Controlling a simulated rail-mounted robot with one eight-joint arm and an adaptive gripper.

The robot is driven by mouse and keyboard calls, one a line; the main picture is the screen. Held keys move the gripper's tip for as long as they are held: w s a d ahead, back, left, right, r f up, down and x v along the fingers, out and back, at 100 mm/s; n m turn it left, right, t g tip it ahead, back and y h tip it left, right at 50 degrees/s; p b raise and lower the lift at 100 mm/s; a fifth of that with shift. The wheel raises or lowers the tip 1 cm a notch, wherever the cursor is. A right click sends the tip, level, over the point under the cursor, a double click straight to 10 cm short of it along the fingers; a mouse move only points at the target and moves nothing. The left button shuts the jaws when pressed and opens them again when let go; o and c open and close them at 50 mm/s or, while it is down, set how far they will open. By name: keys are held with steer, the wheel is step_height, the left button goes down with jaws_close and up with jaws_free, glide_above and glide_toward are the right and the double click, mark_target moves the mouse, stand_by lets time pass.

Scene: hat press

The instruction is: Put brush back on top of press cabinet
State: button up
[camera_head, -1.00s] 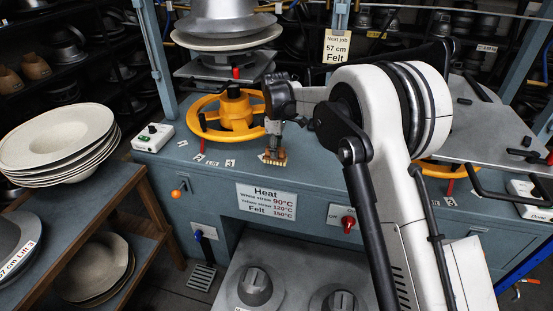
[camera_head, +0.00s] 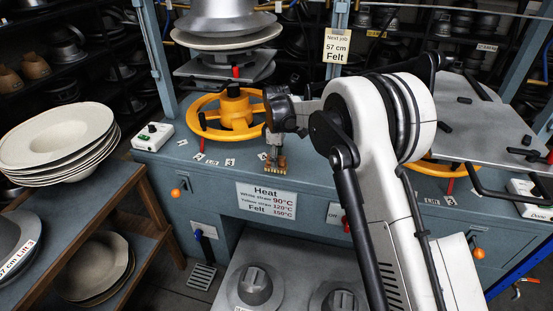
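The brush (camera_head: 276,164), small with tan bristles, is at the front part of the press cabinet (camera_head: 325,181) top, left of centre and just right of the number 3 label. My gripper (camera_head: 274,149) points down at it, with the fingers at the brush's upper part, and appears shut on it. The bristles face down. I cannot tell whether they touch the cabinet top or hang just above it. My arm hides part of the cabinet top to the right.
A yellow handwheel (camera_head: 228,117) with a red-tipped post stands behind and left of the brush. A white control box (camera_head: 153,136) sits at the cabinet's left end. Stacked felt hats (camera_head: 57,141) stand on a shelf at left. A second yellow wheel (camera_head: 440,168) is partly hidden by my arm.

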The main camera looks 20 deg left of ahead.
steer(key=shift+r, duration=0.15)
step_height(320, 180, up, 12)
stand_by(0.7)
